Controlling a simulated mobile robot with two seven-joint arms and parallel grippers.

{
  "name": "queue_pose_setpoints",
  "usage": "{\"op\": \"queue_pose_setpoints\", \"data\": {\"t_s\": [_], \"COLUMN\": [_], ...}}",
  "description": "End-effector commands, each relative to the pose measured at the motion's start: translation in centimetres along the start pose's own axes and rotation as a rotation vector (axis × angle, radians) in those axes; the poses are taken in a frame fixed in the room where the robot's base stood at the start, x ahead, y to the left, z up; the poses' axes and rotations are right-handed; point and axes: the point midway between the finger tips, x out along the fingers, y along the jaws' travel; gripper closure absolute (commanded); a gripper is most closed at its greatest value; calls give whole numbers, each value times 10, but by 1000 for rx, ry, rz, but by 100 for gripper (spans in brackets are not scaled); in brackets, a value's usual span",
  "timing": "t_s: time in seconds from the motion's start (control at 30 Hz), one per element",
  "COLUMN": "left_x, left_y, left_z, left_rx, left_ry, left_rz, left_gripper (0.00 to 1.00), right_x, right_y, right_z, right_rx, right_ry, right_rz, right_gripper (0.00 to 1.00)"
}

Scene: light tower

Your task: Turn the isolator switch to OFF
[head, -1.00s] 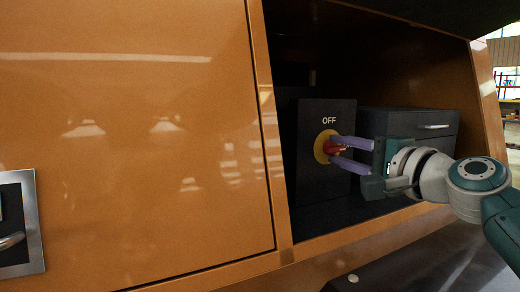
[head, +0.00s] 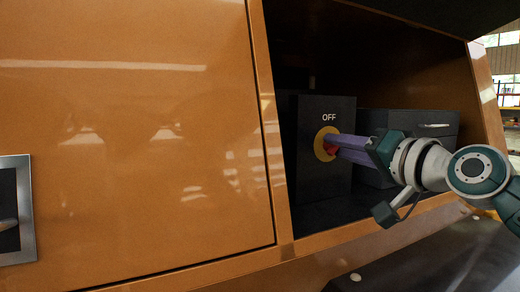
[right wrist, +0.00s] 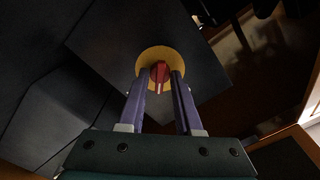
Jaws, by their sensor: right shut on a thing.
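The isolator switch is a red knob (head: 331,148) on a round yellow plate (head: 321,145), on the front of a dark box (head: 324,182) with the word OFF above the plate. My right gripper (head: 338,147) reaches in from the right with its purple fingers at the knob. In the right wrist view the red knob (right wrist: 160,72) sits between the two fingertips (right wrist: 160,80), and the gripper is shut on it. A pale mark shows on the knob. The fingers hide part of the knob in the head view. My left gripper is not in view.
The box stands inside an open orange cabinet (head: 130,140). A second dark box with a handle (head: 410,130) stands to its right. The cabinet's lower edge (head: 350,228) runs under my right arm. A framed panel (head: 30,210) is at the far left.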

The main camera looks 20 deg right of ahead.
Motion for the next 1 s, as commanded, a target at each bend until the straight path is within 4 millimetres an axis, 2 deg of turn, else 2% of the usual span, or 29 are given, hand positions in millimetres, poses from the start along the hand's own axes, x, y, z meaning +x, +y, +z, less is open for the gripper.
{"op": "queue_pose_setpoints", "data": {"t_s": [0.6,1.0], "left_x": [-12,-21], "left_y": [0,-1], "left_z": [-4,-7], "left_rx": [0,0], "left_ry": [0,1], "left_rz": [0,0], "left_gripper": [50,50], "right_x": [0,0], "right_y": [2,3], "right_z": [2,3], "right_rx": [-563,-768], "right_ry": [-12,-13], "right_rz": [7,7], "right_gripper": [100,100]}}
